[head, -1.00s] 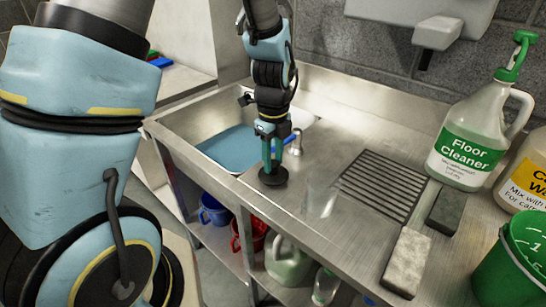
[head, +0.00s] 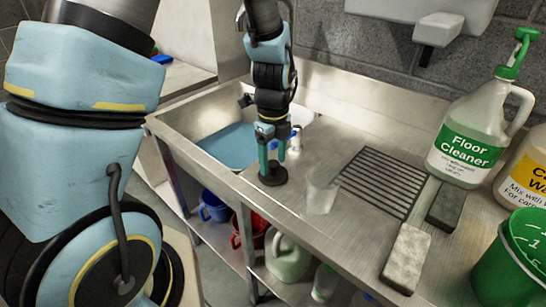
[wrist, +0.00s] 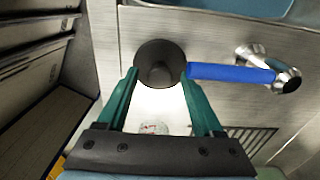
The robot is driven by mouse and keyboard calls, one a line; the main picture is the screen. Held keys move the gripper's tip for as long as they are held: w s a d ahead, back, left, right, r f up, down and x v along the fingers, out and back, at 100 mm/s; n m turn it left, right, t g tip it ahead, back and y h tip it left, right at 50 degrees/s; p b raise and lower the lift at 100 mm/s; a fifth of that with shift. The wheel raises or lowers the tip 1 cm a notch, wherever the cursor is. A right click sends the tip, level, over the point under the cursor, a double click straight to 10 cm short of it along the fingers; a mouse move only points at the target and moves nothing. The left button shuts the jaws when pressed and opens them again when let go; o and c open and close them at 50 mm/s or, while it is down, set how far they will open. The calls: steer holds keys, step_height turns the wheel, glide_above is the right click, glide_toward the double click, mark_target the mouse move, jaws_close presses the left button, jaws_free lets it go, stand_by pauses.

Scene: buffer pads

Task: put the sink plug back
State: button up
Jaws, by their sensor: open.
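The sink plug (head: 273,178) is a black disc with a raised knob. It lies flat on the steel counter, outside the basin, near the front edge. It also shows in the wrist view (wrist: 158,50). My gripper (head: 272,162) is directly above the plug, pointing down. Its teal fingers (wrist: 160,73) are spread apart, with the plug's knob between their tips; I cannot tell whether they touch it. The sink basin (head: 185,119) is left of the plug and holds blue water (head: 228,146). The drain is not visible.
A tap with a blue lever (wrist: 230,72) stands close to the plug. A clear cup (head: 322,192) stands to its right, before a drain grate (head: 382,180). A sponge block (head: 407,257), dark block (head: 446,207), floor cleaner jug (head: 468,145) and green bucket (head: 495,270) are farther right.

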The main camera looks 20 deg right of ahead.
mark_target(273, 163)
step_height(273, 163, up, 12)
steer(key=b, duration=0.2)
steer(key=w+a+f+n+t, duration=0.1)
steer(key=a+f+n, duration=0.1)
steer(key=a+n, duration=2.3)
steer(key=n, duration=0.4)
steer(key=shift+w+a+f+t, duration=0.15)
steer(key=shift+f+t, duration=0.05)
steer(key=shift+t, duration=0.1)
